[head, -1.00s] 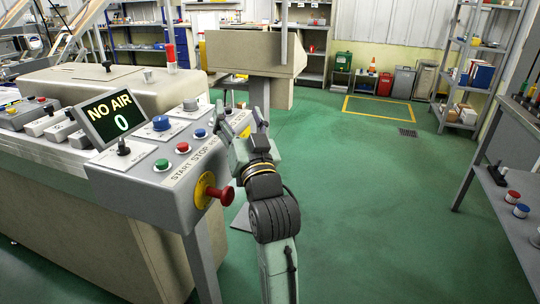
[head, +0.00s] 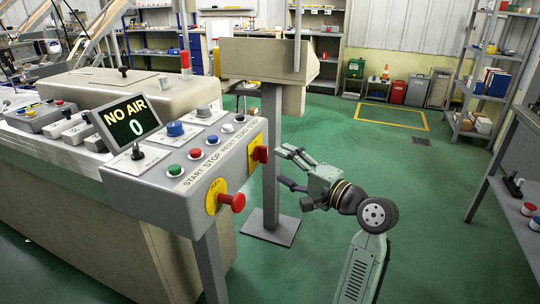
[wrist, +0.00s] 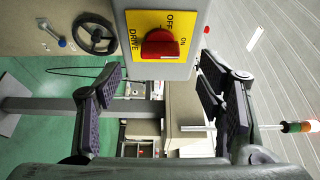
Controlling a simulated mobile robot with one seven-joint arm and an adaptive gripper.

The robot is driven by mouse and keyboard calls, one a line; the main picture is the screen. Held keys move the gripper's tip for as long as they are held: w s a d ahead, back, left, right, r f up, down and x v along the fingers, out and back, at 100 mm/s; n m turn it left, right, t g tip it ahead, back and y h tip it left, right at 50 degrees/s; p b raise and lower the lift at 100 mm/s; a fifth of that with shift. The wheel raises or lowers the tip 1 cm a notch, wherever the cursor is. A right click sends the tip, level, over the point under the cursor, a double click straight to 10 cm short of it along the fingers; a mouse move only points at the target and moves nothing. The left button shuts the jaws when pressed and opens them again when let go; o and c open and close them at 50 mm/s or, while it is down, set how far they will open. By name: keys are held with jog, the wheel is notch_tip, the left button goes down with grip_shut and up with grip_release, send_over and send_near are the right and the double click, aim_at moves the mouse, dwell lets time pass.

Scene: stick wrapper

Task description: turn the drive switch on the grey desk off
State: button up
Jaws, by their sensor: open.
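In the wrist view the red knob (wrist: 160,44) is at top centre, on the yellow plate (wrist: 140,20) with the words OFF and DRIVE. The knob's grip lies roughly across that picture. My gripper (head: 281,168) is open and empty, to the right of the switch, with its fingers pointing at it. A gap shows between fingertips and knob. In the wrist view the fingers (wrist: 160,72) stand apart on both sides, below the knob.
A red mushroom button (head: 231,201) on a yellow disc sticks out of the desk's front, near the switch. START and STOP buttons (head: 185,161) and a NO AIR display (head: 131,119) are on top. A grey post (head: 271,150) stands behind my gripper. Green floor is free to the right.

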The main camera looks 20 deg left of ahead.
aim_at(267, 156)
jog(key=shift+p+x, duration=0.5)
jog(key=shift+x, duration=2.3)
jog(key=shift+c, duration=0.4)
jog(key=c, duration=1.1)
